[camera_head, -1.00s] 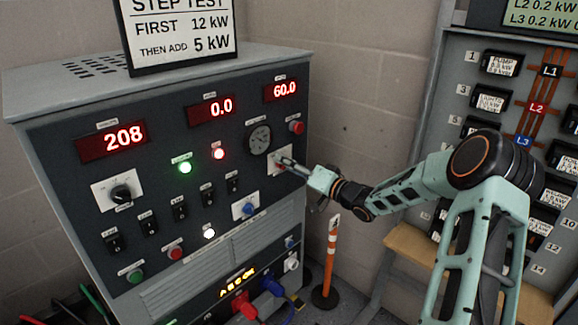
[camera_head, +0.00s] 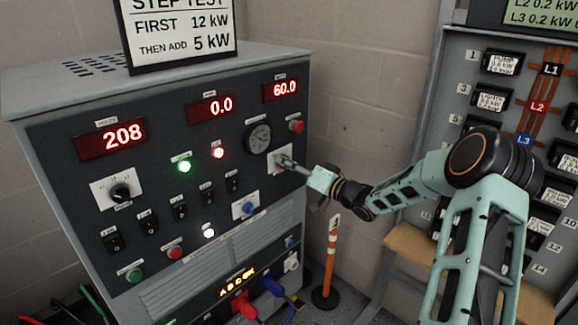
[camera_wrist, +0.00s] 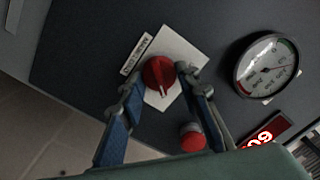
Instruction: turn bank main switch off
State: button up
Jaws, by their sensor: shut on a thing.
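The main switch is a red rotary knob (camera_wrist: 159,73) on a white plate (camera_wrist: 187,49) in the wrist view, with a small label (camera_wrist: 138,53) beside it. A pale pointer line on the knob points toward the bottom of the wrist picture. My gripper (camera_wrist: 156,82) has its two blue-padded fingers around the knob, one on each side, and is shut on it. In the head view my gripper (camera_head: 287,163) reaches the white plate (camera_head: 270,167) at the panel's right side and hides most of the knob.
A red push button (camera_wrist: 193,138) sits close to the fingers in the wrist view. A round gauge (camera_head: 257,137) is above the switch. Displays read 208 (camera_head: 123,136), 0.0 and 60.0. Green (camera_head: 184,167) and red (camera_head: 218,153) lamps glow. An orange post (camera_head: 329,262) stands below my arm.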

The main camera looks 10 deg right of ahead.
jog(key=n+b, duration=0.6)
jog(key=n, duration=0.2)
jog(key=n+b, duration=0.6)
jog(key=n, duration=0.2)
jog(key=shift+s+a+f+n+b, duration=0.1)
jog(key=shift+a+n+b, duration=0.05)
jog(key=shift+n+b, duration=0.2)
jog(key=shift+n, duration=0.25)
jog(key=o, duration=1.2)
jog(key=shift+c, duration=0.2)
